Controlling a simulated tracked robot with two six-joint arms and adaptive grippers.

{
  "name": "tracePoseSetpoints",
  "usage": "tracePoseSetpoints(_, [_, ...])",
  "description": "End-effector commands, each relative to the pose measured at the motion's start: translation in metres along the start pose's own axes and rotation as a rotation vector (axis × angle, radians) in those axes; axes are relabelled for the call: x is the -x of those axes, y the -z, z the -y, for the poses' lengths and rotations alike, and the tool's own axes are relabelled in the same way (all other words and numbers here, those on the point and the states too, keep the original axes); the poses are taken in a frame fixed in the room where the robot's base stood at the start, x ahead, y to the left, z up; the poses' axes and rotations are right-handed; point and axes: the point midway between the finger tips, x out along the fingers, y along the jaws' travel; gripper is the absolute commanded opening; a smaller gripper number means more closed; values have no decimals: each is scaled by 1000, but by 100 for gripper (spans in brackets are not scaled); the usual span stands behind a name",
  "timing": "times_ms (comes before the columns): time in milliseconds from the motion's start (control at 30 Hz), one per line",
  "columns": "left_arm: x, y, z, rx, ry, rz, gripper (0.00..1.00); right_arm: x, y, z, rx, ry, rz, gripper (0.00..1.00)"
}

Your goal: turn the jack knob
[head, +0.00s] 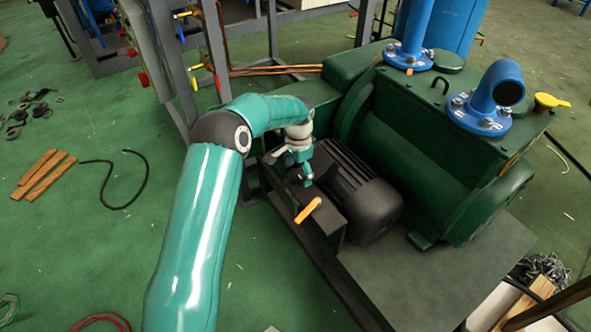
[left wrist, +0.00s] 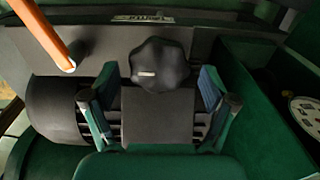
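The jack knob (left wrist: 160,65) is a black, lobed knob with a short white mark on its face, in the upper middle of the left wrist view. My left gripper (left wrist: 158,88) is open, with one finger on each side of the knob and a visible gap on both sides. In the head view my left gripper (head: 301,174) is over the dark frame beside the motor, and I cannot make out the knob there. Whether the fingertips are level with the knob in depth cannot be told. My right gripper is in neither view.
An orange lever (head: 308,210) sticks out near my left gripper; it also shows in the left wrist view (left wrist: 42,34). A black ribbed motor (head: 362,200) and a green pump (head: 430,150) with blue pipes stand right of it. Grey frame posts stand behind my arm.

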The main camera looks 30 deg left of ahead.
Motion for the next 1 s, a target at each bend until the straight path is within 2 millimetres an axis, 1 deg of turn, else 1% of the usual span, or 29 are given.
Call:
tracePoseSetpoints(33, [0, 0, 0, 0, 0, 0, 72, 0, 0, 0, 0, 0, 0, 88])
tracePoseSetpoints(267, [0, 0, 0, 1, 1, 0, 33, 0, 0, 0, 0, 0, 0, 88])
tracePoseSetpoints(300, [-1, -7, 16, 9, 2, -1, 28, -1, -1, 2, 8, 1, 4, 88])
tracePoseSetpoints(333, [0, -5, 10, 5, 2, 1, 28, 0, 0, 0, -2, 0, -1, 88])
tracePoseSetpoints(400, [1, -4, 7, 8, 4, -1, 28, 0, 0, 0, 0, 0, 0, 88])
tracePoseSetpoints(667, [2, -4, 6, 73, 7, -2, 28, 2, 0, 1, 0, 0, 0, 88])
tracePoseSetpoints(1000, [2, -3, 5, 290, 7, -2, 28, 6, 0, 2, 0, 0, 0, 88])
